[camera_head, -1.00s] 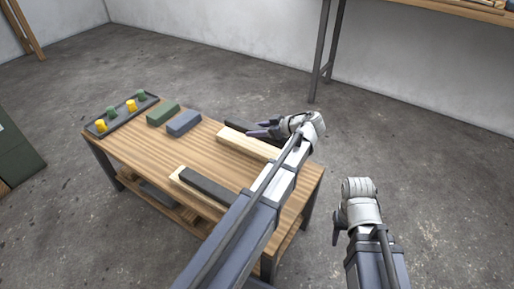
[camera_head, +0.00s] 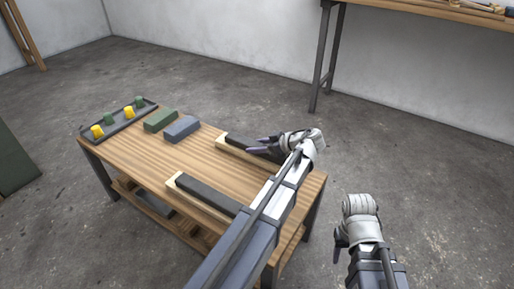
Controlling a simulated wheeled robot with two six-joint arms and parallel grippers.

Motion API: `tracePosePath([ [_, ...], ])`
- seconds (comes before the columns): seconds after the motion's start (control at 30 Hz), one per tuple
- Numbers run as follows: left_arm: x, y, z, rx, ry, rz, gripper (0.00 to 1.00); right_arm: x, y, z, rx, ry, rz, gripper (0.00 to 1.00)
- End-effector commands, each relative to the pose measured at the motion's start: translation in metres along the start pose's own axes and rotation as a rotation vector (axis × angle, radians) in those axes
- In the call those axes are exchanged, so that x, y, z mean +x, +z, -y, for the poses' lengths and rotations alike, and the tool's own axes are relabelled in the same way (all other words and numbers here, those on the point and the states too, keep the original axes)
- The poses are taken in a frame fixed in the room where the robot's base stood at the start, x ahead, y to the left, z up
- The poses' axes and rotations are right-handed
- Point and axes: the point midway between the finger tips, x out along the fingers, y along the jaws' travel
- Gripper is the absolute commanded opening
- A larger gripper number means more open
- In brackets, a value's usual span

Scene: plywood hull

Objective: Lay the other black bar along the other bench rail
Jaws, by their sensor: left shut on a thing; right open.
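One black bar (camera_head: 208,193) lies along the near pale bench rail (camera_head: 174,185) on the wooden bench (camera_head: 150,158). The other black bar (camera_head: 239,143) is at the far pale bench rail (camera_head: 226,147), lined up with it and covering most of its top; whether it rests on the rail or is just above it I cannot tell. My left gripper (camera_head: 266,145) is shut on this far bar near its right part. My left forearm hides the right ends of both rails and bars. My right gripper (camera_head: 339,242) is open and empty, off the bench's right side.
A blue-grey block (camera_head: 182,129) and a green block (camera_head: 160,120) lie towards the bench's back left. A dark tray (camera_head: 119,123) with yellow and green pieces stands at the left end. Bare bench top shows between the rails.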

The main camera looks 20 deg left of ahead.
Motion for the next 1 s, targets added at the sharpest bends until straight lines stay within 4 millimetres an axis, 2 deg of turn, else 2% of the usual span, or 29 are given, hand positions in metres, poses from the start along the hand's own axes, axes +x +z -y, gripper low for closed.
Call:
tracePosePath([
  [0.1,0.002,0.004,0.0,0.0,0.0,-0.002,0.0,0.005,0.0,0.001,0.0,0.0,0.0,0.5],
  [0.13,0.001,0.003,0.0,0.0,0.0,0.0,0.59,0.003,0.0,0.0,0.0,0.0,0.0,0.5],
  [0.37,0.001,0.002,0.0,0.0,0.0,0.0,0.85,0.003,0.0,0.0,0.0,0.0,0.0,0.5],
  [0.7,-0.002,-0.003,0.0,0.0,0.0,0.0,0.86,-0.003,0.0,0.0,0.0,0.0,0.0,0.5],
  [0.87,-0.029,-0.004,-0.001,0.003,0.003,0.0,0.86,-0.018,0.001,-0.002,0.0,0.0,0.001,0.5],
  [1.0,-0.06,-0.005,-0.001,0.003,0.004,0.0,0.86,-0.033,0.002,-0.003,0.0,0.0,0.002,0.5],
])
